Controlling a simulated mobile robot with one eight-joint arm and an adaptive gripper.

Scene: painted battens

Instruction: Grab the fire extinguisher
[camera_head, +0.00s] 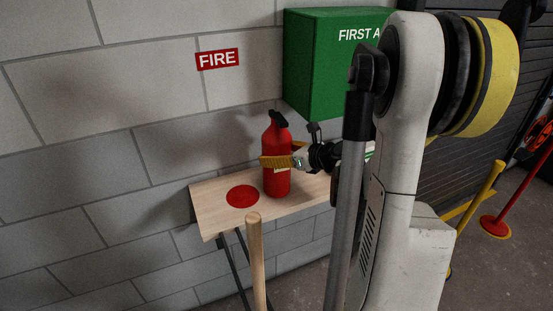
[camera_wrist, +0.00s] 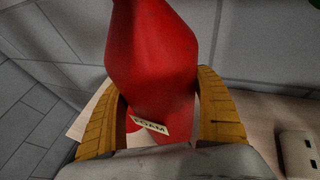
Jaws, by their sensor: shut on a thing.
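The red fire extinguisher (camera_head: 275,176), with a black top, stands upright on or just over a light wooden shelf (camera_head: 220,217), right of a red disc mark. It also fills the middle of the wrist view (camera_wrist: 158,62), with a pale label reading "FOAM". My gripper (camera_head: 281,161) reaches it from the right at mid-height. Its two yellow fingers lie on either side of the red body in the wrist view (camera_wrist: 160,115), shut on it. I cannot tell whether the extinguisher's base touches the shelf.
A red disc (camera_head: 242,196) marks the shelf. A red "FIRE" sign (camera_head: 217,59) hangs on the grey block wall. A green first aid box (camera_head: 322,75) juts out above the shelf. A wooden pole (camera_head: 256,262) stands in front. Yellow and red posts are at the right.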

